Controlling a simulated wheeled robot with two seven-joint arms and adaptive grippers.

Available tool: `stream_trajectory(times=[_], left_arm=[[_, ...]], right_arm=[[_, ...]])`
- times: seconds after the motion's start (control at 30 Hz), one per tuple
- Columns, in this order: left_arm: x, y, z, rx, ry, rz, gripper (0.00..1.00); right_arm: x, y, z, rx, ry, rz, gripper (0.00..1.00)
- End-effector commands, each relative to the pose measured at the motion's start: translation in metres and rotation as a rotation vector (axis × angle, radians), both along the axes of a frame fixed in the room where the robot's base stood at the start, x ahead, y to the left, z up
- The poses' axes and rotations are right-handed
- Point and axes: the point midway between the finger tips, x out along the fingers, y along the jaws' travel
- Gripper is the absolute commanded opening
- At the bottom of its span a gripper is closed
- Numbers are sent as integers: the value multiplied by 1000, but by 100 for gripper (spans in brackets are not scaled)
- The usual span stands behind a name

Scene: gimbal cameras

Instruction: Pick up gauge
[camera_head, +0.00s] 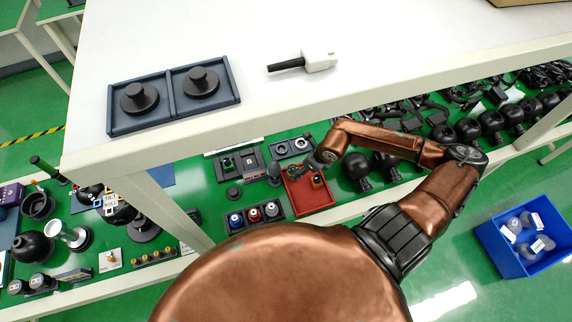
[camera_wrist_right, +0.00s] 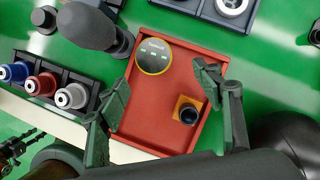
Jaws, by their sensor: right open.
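A round, dark-faced dial with a yellow rim, which looks like the gauge (camera_wrist_right: 153,56), lies in the far part of a red tray (camera_wrist_right: 150,128) in the right wrist view. My right gripper (camera_wrist_right: 161,80) is open above the tray, its fingers apart on either side, with nothing between them. The gauge lies just beyond the fingertips. An orange square piece with a dark round knob (camera_wrist_right: 187,112) lies in the same tray, near the right finger. In the head view the red tray (camera_head: 309,200) is on the lower shelf; my gripper partly hides it. My left gripper is not in view.
A white tabletop (camera_head: 400,55) with a front edge overhangs the shelf; a blue two-part tray (camera_head: 122,122) stands on it. A holder with blue, red and white capped items (camera_wrist_right: 48,86) is left of the red tray. Dark round objects (camera_head: 357,166) crowd its right side.

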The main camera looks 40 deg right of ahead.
Motion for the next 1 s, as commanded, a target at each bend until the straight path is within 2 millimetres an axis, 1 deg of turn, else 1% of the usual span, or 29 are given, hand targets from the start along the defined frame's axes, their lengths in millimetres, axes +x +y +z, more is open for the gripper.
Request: stream_trajectory(times=[0.13,0.33,0.4,0.47,0.57,0.67,0.83,0.9,1.0], left_arm=[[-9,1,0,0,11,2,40],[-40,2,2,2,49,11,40],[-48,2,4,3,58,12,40],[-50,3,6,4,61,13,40],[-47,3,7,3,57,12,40],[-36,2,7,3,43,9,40],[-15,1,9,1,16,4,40],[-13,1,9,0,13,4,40],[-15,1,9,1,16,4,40]], right_arm=[[7,3,-13,0,1,3,60],[17,11,-31,1,0,11,60],[21,15,-39,2,0,11,60],[24,17,-48,2,1,11,60],[29,17,-61,1,-1,10,60],[31,18,-69,1,0,9,60],[31,17,-71,-1,0,9,60],[31,17,-71,-1,0,9,60],[31,17,-71,-1,0,8,54]])
